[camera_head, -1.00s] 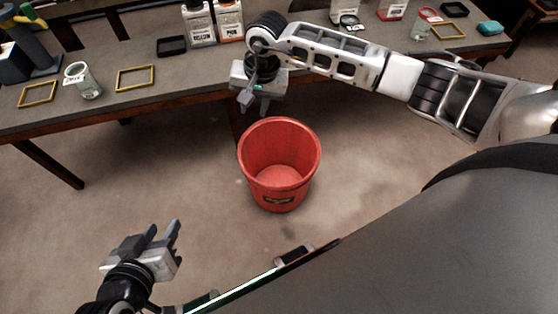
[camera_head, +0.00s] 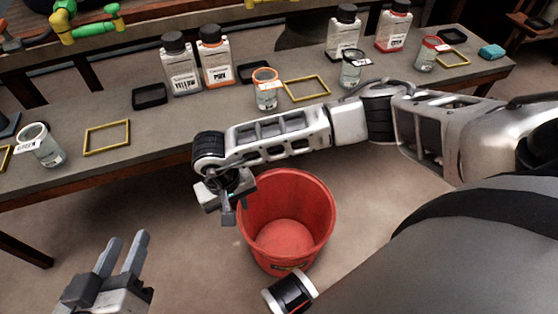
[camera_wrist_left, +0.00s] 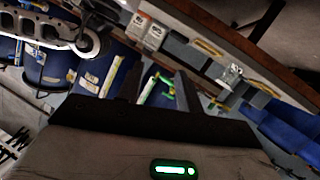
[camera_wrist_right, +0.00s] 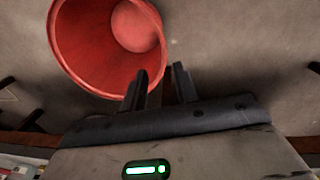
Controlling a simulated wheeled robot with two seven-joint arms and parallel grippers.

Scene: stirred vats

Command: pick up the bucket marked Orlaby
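A red open-topped bucket (camera_head: 313,224) stands upright on the floor in front of the bench, empty as far as I see. A dark label (camera_head: 290,266) low on its front is too small to read. My right gripper (camera_head: 228,212) hangs beside the bucket's left rim. I cannot tell whether a finger touches the rim. My left gripper (camera_head: 122,254) is open and empty at the lower left, away from the bucket.
A long grey bench (camera_head: 210,112) runs behind the bucket. Bare floor (camera_head: 190,265) lies between my grippers.

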